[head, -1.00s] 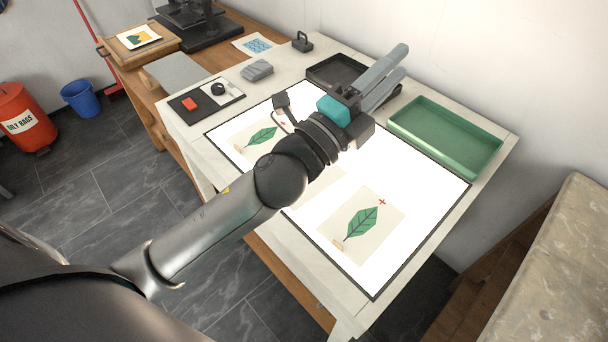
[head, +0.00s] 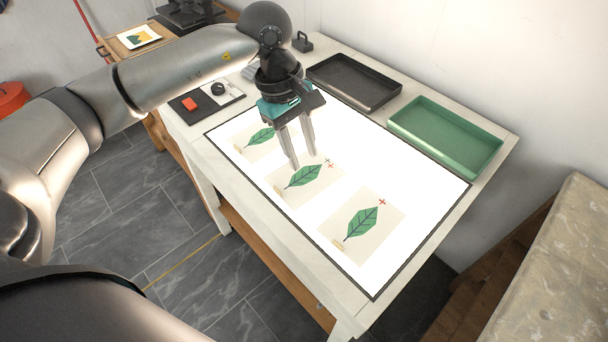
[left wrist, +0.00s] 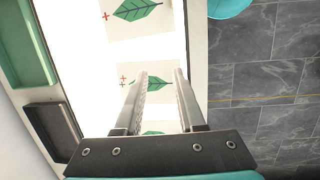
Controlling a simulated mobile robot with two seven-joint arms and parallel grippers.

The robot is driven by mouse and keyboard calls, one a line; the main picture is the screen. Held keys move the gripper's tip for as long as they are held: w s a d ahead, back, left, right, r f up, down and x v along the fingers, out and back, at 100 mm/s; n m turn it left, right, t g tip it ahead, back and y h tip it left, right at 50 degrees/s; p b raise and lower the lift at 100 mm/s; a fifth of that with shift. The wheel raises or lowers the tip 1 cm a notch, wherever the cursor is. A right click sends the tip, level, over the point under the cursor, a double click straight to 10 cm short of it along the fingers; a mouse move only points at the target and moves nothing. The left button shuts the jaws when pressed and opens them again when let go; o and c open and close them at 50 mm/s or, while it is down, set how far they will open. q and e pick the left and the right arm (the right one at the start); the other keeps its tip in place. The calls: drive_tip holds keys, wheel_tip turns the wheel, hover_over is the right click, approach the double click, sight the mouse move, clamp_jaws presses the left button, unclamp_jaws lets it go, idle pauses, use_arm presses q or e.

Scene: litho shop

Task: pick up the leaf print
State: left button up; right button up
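Three leaf prints, each a green leaf on a cream sheet, lie on the white light table (head: 322,232). The left print (head: 260,138) is partly covered by my gripper. My left gripper (head: 304,162) points down, open and empty, over the middle print's upper left part. In the left wrist view, its fingers (left wrist: 160,72) straddle part of the middle print's leaf (left wrist: 156,83). I cannot tell the exact height above it. My right gripper is out of view.
A black tray (head: 396,94) and a green tray (head: 490,164) stand along the back edge.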

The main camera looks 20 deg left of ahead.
use_arm(q)
drive_tip(key=a+y, duration=0.3)
drive_tip(key=a, duration=0.3)
hover_over(277, 189)
wheel_tip(277, 189, down, 8)
drive_tip(key=shift+f+b, duration=0.2)
drive_tip(key=shift+b, duration=0.1)
drive_tip(key=shift+f, duration=2.95)
drive_tip(key=shift+c, duration=0.3)
clamp_jaws()
